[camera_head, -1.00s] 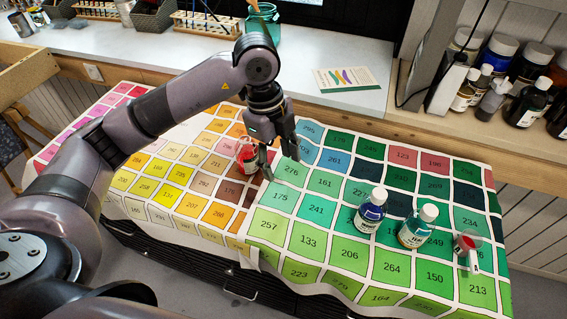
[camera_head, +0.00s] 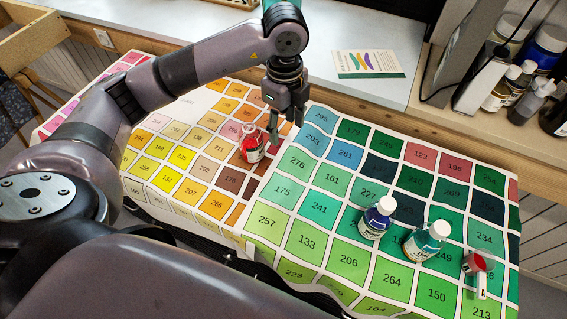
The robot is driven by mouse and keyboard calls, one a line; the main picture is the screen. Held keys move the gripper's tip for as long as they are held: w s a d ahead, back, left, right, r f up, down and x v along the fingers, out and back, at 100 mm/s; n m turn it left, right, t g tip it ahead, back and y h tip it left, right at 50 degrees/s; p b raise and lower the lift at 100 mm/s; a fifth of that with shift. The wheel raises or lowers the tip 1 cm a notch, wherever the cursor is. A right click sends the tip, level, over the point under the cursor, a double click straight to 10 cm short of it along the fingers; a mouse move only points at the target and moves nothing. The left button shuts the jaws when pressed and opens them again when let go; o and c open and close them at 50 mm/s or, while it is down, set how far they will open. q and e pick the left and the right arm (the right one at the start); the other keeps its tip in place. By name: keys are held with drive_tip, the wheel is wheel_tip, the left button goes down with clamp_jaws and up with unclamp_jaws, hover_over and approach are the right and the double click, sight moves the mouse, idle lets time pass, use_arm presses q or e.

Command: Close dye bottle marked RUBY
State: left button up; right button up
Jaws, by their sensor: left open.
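A small red bottle (camera_head: 251,145) with a white label stands upright on the brown squares of the colour chart. No white cap shows on its top; its label is too small to read. My left gripper (camera_head: 286,126) points down just right of the red bottle, open, with nothing seen between its fingers. A blue bottle (camera_head: 375,221) and a teal bottle (camera_head: 423,244), both with white caps, stand on the green squares to the right. A small red-and-white item (camera_head: 475,264) lies at the far right; I cannot tell what it is. My right gripper is not in view.
The colour chart (camera_head: 257,218) covers the table. A pale counter (camera_head: 210,38) behind bears a leaflet (camera_head: 368,64). Several capped bottles (camera_head: 517,88) stand on a shelf at the back right. The green squares between the red and blue bottles are clear.

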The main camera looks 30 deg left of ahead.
use_arm(q)
hover_over(284, 164)
wheel_tip(284, 164, down, 8)
drive_tip(key=shift+f+p, duration=0.15)
drive_tip(key=shift+p, duration=0.3)
drive_tip(key=shift+f, duration=0.4)
drive_tip(key=shift+f+p, duration=0.6)
drive_tip(key=shift+f, duration=2)
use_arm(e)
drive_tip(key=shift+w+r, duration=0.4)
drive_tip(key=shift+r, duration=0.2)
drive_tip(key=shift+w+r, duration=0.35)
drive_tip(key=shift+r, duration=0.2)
use_arm(q)
drive_tip(key=c, duration=0.8)
